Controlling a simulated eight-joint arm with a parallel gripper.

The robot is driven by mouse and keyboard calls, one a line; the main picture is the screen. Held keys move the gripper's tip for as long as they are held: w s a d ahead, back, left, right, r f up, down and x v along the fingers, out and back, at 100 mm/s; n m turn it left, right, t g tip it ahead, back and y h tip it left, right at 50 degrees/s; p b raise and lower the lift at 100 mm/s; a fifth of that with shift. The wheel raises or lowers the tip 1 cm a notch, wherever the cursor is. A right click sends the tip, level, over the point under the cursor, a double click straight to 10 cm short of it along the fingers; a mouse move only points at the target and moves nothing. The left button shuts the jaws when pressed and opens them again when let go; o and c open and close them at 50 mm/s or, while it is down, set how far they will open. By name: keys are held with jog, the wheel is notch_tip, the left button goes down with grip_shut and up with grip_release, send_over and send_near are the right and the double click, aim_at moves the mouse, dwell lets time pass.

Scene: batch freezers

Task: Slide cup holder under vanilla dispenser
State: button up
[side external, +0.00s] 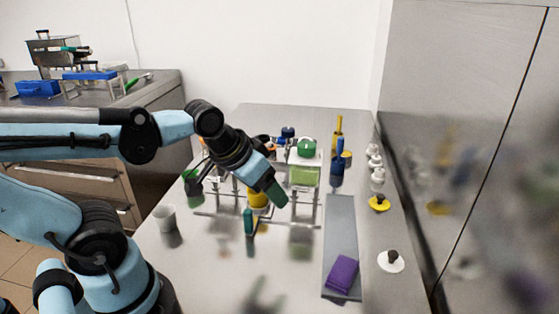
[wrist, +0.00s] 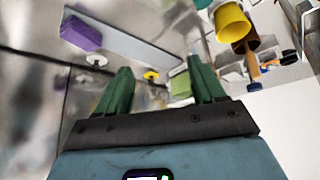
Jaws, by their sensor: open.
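A purple block (side external: 341,273) sits at the near end of a long grey strip (side external: 341,225) on the right of the table; I cannot tell if it is the cup holder. It also shows at the upper left of the wrist view (wrist: 82,34). A metal rack with dispensers stands mid-table. It carries a yellow container (side external: 258,197) and a green one (side external: 305,174); no label shows which is vanilla. My gripper (wrist: 162,75) has its green fingers apart, with nothing held between them. In the side view it hangs in front of the rack, left of the strip, and partly hides it.
A pale cup (side external: 164,217) stands at the table's left. Blue (side external: 337,170) and yellow utensils stand behind the strip. Small knobs and a white disc with a dark knob (side external: 391,260) line the right side by the steel wall. The front table looks mostly clear.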

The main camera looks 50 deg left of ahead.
aim_at(248, 211)
jog(key=a+n+g, duration=0.1)
jog(key=n, duration=0.1)
jog(key=a+n+g, duration=0.3)
jog(key=n, duration=0.1)
jog(key=shift+s+a+r+g, duration=0.25)
jog(key=shift+a+g, duration=0.05)
jog(key=shift+a, duration=0.05)
jog(key=c, duration=0.3)
jog(key=shift+s+a+n+g, duration=0.2)
jog(key=shift+a+n+g, duration=0.4)
jog(key=shift+n+g, duration=0.3)
jog(key=shift+c, duration=0.2)
jog(key=shift+f, duration=6)
jog(key=shift+c, duration=0.3)
grip_shut()
